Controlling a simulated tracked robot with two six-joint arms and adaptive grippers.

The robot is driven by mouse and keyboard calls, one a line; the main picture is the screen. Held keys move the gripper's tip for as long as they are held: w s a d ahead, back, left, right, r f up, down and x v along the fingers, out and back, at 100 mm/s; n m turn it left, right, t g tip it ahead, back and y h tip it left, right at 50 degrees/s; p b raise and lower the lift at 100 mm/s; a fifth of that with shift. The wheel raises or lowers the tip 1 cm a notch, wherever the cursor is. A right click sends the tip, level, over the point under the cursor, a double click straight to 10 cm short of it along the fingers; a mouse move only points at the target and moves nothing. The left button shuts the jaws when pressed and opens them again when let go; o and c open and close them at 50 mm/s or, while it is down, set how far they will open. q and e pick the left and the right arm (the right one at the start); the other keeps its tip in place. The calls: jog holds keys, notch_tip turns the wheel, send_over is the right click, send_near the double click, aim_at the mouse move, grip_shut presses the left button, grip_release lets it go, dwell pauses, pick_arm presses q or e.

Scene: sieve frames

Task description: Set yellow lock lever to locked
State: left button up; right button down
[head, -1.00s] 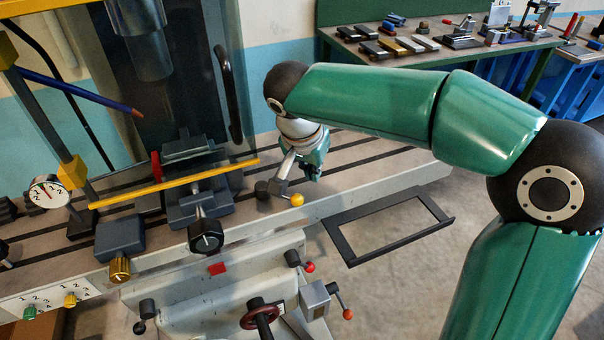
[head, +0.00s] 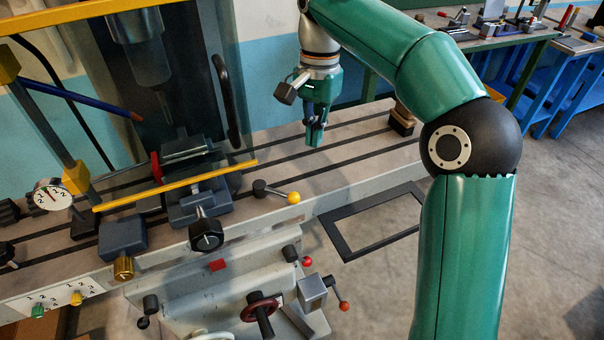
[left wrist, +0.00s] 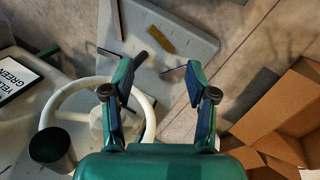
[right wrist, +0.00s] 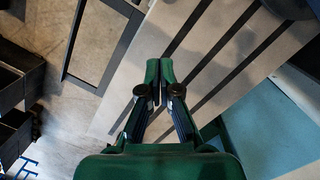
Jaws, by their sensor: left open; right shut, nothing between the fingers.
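The yellow lock lever (head: 293,197) is a short rod with a yellow ball on a dark round pivot (head: 259,188) at the front edge of the machine table. In the head view its rod points right and slightly toward the viewer. My right gripper (head: 315,142) is shut and empty, hanging fingers down above the table, behind and right of the lever and apart from it. Its closed fingers also show in the right wrist view (right wrist: 158,66), where the lever is not in sight. My left gripper (left wrist: 153,72) is open and empty, outside the head view.
A yellow bar (head: 175,186) crosses above the grey vise (head: 200,202) left of the lever. A black handle (head: 226,98) stands behind. A cream handwheel (left wrist: 62,120) and cardboard box (left wrist: 283,112) lie near my left gripper.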

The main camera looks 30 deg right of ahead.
aim_at(302, 195)
jog(key=shift+y, duration=0.7)
jog(key=b+x, duration=0.1)
jog(key=x, duration=0.2)
jog(key=d+b+x, duration=0.1)
jog(key=x, duration=0.2)
jog(key=b+x, duration=0.1)
jog(key=x, duration=0.2)
jog(key=shift+w+d+f, duration=0.25)
jog(key=shift+d+f, duration=0.05)
jog(key=shift+f, duration=0.2)
jog(key=a, duration=0.2)
jog(key=s+a, duration=0.1)
jog(key=shift+s+r, duration=0.15)
jog(key=shift+r, duration=0.1)
jog(key=shift+s+a, duration=0.2)
jog(key=shift+a, duration=0.1)
jog(key=shift+s, duration=0.1)
